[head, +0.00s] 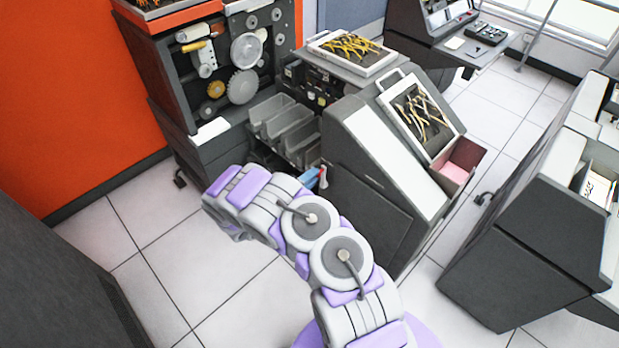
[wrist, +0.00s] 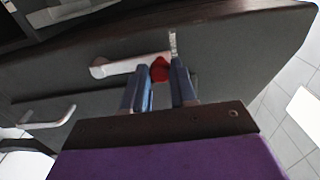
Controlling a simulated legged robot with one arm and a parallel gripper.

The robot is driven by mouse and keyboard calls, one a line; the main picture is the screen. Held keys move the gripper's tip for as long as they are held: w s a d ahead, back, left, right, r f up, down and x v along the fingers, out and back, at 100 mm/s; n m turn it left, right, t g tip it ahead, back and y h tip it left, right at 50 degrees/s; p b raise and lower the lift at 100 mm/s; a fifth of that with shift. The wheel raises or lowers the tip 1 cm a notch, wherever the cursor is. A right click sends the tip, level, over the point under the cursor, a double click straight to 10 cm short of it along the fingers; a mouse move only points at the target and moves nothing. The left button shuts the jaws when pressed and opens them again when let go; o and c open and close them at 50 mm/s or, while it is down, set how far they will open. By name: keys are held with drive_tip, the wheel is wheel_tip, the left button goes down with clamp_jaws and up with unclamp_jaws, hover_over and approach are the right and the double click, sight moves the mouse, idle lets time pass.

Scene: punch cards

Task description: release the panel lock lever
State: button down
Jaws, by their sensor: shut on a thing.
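The panel lock lever (wrist: 125,66) appears in the wrist view as a white bar, with a red part (wrist: 160,69) near its right end, on the dark grey side panel (wrist: 235,70) of a machine. My gripper (wrist: 159,77) has its two blue fingers on either side of the red part and is shut on it. The exact contact is partly hidden by the fingers. In the head view, my gripper (head: 314,176) is at the left side of the grey sloped machine (head: 365,185), with a little red and white showing beside it. The rest of the lever is hidden there.
A grey cabinet with gears (head: 243,50) and open metal bins (head: 287,128) stand just beyond my gripper. Card machines stand at the right (head: 545,245). Tiled floor (head: 165,265) is clear at left. A light handle (wrist: 45,118) shows at lower left in the wrist view.

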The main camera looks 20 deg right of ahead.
drive_tip(key=shift+f, duration=0.1)
idle(0.3)
drive_tip(key=c, duration=1.3)
unclamp_jaws()
drive_tip(key=shift+c, duration=0.2)
drive_tip(key=o, duration=0.3)
drive_tip(key=shift+w+d+f, duration=0.1)
drive_tip(key=shift+w+d, duration=0.05)
drive_tip(key=shift+w, duration=0.1)
drive_tip(key=shift+o, duration=0.7)
drive_tip(key=p+v, duration=0.3)
drive_tip(key=v, duration=1.4)
drive_tip(key=shift+a, duration=0.25)
drive_tip(key=shift+s, duration=0.1)
